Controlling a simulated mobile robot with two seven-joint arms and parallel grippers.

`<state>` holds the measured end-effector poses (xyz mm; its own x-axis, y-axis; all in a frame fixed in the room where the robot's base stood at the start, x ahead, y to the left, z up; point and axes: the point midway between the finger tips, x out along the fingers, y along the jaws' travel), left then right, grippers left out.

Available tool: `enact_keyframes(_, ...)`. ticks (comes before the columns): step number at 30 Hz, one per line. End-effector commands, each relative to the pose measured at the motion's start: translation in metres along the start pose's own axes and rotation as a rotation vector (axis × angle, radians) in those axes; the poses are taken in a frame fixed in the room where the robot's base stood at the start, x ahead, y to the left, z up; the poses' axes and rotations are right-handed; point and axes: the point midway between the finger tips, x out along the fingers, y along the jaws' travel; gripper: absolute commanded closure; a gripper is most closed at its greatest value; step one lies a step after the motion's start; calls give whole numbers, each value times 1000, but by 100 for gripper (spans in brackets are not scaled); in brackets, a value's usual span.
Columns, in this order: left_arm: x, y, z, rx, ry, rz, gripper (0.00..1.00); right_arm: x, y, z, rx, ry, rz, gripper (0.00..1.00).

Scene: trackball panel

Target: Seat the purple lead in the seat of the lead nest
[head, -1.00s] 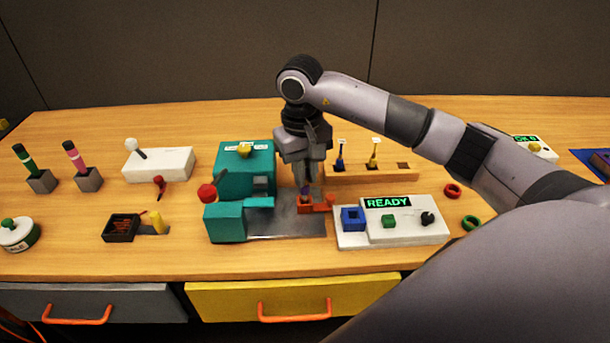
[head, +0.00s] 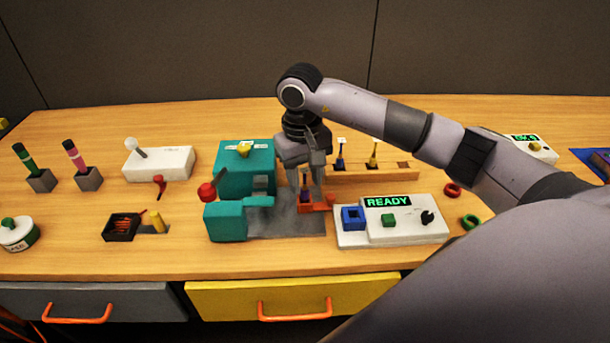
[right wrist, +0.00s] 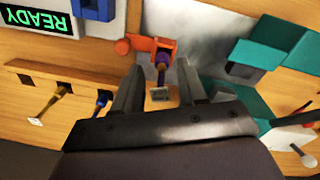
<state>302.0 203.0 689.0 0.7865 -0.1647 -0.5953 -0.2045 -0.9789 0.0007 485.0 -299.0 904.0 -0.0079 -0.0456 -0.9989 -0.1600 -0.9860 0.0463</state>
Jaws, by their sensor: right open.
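The purple lead (head: 305,192) stands about upright at the orange lead nest (head: 320,205), its lower end at the nest. In the right wrist view the purple lead (right wrist: 162,68) shows with a pale tag at its near end, against the orange nest (right wrist: 142,45). How deep it sits in the seat I cannot tell. My right gripper (head: 306,183) is open above the nest, with one finger on each side of the lead. In the right wrist view gaps show between the fingers (right wrist: 160,80) and the lead. My left gripper is not in view.
A teal fixture (head: 227,222) with a red-knobbed lever stands left of the nest. A white panel (head: 405,232) reading READY is close on the right. A wooden rack (head: 345,175) with a blue and a yellow lead stands behind.

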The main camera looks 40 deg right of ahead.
Motion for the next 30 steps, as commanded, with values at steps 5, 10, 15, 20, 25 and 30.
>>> enact_keyframes(5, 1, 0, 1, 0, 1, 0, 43, -27, 0, -1, -2, 7, -1, 59)
enact_keyframes(10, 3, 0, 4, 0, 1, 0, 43, -65, 0, -1, -1, 7, -2, 59)
enact_keyframes(15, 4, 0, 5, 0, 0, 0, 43, -98, 0, -1, 0, 4, -1, 59)
enact_keyframes(20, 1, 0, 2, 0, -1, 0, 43, -115, 0, 0, 0, 2, 0, 59)
enact_keyframes(25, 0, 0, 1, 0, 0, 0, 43, -121, 0, 0, 0, 0, 0, 59)
enact_keyframes(30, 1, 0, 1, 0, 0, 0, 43, -121, 0, 0, 0, 0, 0, 59)
